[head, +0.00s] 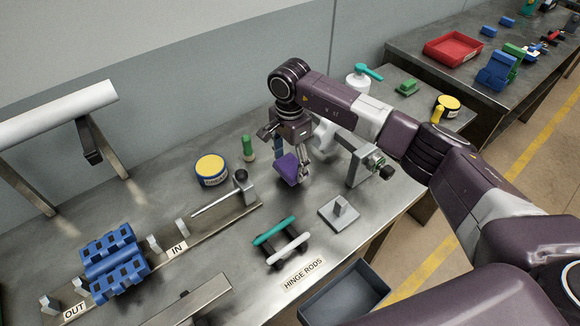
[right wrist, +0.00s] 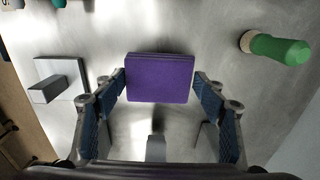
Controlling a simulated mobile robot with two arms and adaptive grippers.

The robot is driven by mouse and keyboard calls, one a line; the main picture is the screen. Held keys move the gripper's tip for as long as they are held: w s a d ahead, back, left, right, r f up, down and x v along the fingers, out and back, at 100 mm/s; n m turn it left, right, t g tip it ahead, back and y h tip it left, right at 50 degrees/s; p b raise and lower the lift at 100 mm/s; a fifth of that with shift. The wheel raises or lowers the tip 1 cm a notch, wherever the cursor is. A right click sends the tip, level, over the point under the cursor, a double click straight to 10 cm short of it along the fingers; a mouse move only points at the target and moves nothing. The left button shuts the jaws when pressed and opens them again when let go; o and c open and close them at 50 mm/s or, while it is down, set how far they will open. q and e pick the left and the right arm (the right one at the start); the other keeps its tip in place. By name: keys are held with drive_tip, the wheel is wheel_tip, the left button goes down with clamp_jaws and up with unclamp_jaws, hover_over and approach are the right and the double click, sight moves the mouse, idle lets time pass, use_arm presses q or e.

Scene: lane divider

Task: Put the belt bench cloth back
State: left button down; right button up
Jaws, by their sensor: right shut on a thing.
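A purple folded cloth (head: 286,168) is held in my right gripper (head: 293,163) over the middle of the grey metal bench (head: 225,235). In the right wrist view the cloth (right wrist: 160,78) sits between the two blue-padded fingers, with bench surface beyond it. The gripper points down, and I cannot tell the exact gap between cloth and bench. My left gripper does not show in the head view.
A yellow-topped tin (head: 211,169) and a green-handled tool (head: 248,148) stand behind the cloth. A grey plate with an upright tab (head: 339,212), a rod holder (head: 282,242) and a clamp (head: 366,168) are nearby. Blue hinged parts (head: 113,262) lie left. Bare bench shows between these.

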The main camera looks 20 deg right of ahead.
sight(290, 166)
wheel_tip(290, 166, down, 3)
drive_tip(key=shift+r, duration=0.1)
drive_tip(key=shift+f, duration=0.3)
drive_tip(key=o, duration=1)
drive_tip(key=shift+r+p, duration=0.25)
drive_tip(key=shift+p, duration=0.25)
wheel_tip(290, 166, up, 6)
drive_tip(key=b, duration=0.3)
drive_tip(key=shift+s+r+b, duration=0.1)
drive_tip(key=shift+b, duration=0.2)
drive_tip(key=shift+r, duration=0.65)
